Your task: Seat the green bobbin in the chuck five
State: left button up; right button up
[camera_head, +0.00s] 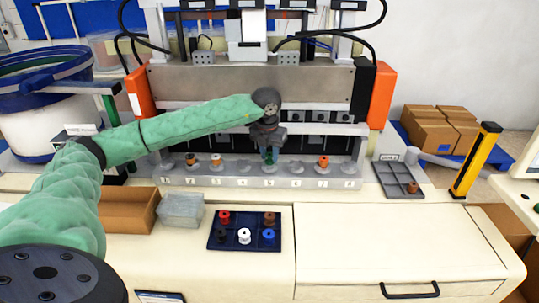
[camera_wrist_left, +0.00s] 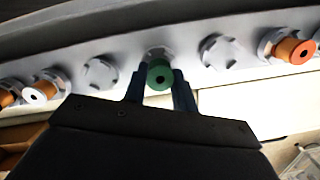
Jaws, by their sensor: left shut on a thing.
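The green bobbin (camera_wrist_left: 159,75) is between the two fingers of my left gripper (camera_wrist_left: 160,92), which is shut on it. In the wrist view it overlaps the lower edge of chuck five (camera_wrist_left: 158,54); I cannot tell whether it is in the chuck or just in front of it. In the head view the green bobbin (camera_head: 269,157) shows small below my left gripper (camera_head: 269,150), above the label 5 on the grey rail. The empty chucks four (camera_wrist_left: 100,72) and six (camera_wrist_left: 218,50) flank it. My right gripper is not in view.
A dark blue tray (camera_head: 231,246) holds several bobbins. A clear box (camera_head: 181,211) and a cardboard bin (camera_head: 128,209) stand left of it. A grey tray (camera_head: 393,180) is at right.

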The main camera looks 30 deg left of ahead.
aim_at(268, 157)
pick_arm(q)
jog(key=shift+f+b, duration=0.5)
jog(key=shift+f, duration=0.05)
dwell(0.6)
jog(key=o, duration=0.7)
jog(key=shift+c, duration=0.2)
notch_tip(268, 157, up, 11)
jog(key=s+p, duration=0.1)
jog(key=p, duration=0.2)
jog(key=shift+s, duration=0.15)
dwell(0.4)
jog(key=shift+d, duration=0.1)
dwell(0.4)
